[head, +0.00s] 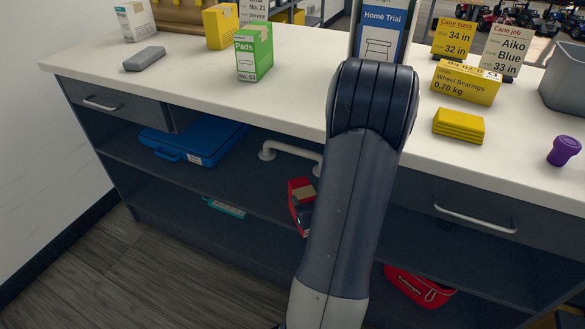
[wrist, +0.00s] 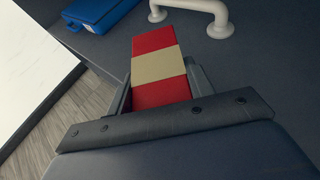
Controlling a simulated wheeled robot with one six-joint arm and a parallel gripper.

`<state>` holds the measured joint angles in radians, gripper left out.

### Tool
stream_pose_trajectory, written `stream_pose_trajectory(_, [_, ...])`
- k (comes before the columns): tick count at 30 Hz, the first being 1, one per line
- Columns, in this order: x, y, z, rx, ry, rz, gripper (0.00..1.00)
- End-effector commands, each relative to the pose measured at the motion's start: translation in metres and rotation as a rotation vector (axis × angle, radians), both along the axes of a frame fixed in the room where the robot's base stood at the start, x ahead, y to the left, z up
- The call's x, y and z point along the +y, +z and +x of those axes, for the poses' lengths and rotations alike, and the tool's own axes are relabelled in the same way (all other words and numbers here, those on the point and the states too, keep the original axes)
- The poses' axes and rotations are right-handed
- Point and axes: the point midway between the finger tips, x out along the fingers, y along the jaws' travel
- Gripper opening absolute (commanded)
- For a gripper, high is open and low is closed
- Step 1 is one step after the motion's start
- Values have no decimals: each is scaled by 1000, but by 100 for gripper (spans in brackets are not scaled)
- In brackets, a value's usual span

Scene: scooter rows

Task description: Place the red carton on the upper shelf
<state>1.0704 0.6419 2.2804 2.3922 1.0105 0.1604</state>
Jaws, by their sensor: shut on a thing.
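The red carton (wrist: 150,41) with a tan band sits between the fingers of my gripper (wrist: 160,88) in the wrist view. In the head view the red carton (head: 298,190) shows left of my arm, at the front of the upper shelf (head: 229,171). My gripper is shut on it; the arm hides most of the gripper in the head view. Whether the carton touches the shelf is unclear.
A blue case (head: 195,143) lies on the upper shelf to the left, with a white grab bar (head: 288,147) between it and my arm. Below are a teal item (head: 224,207) and a red pouch (head: 418,287). The countertop (head: 205,75) overhangs the shelf.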

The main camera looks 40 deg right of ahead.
Motion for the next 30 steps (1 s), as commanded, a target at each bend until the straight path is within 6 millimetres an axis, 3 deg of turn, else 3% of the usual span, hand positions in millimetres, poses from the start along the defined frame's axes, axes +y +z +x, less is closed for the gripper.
stream_pose_trajectory(12, [-41, 1, 103, -3, 6, -2, 8])
stream_pose_trajectory(18, [-58, 1, 144, -2, 4, -2, 8])
stream_pose_trajectory(25, [-65, -2, 158, -1, 1, 1, 8])
stream_pose_trajectory(30, [-65, -25, 158, 1, 1, 3, 8])
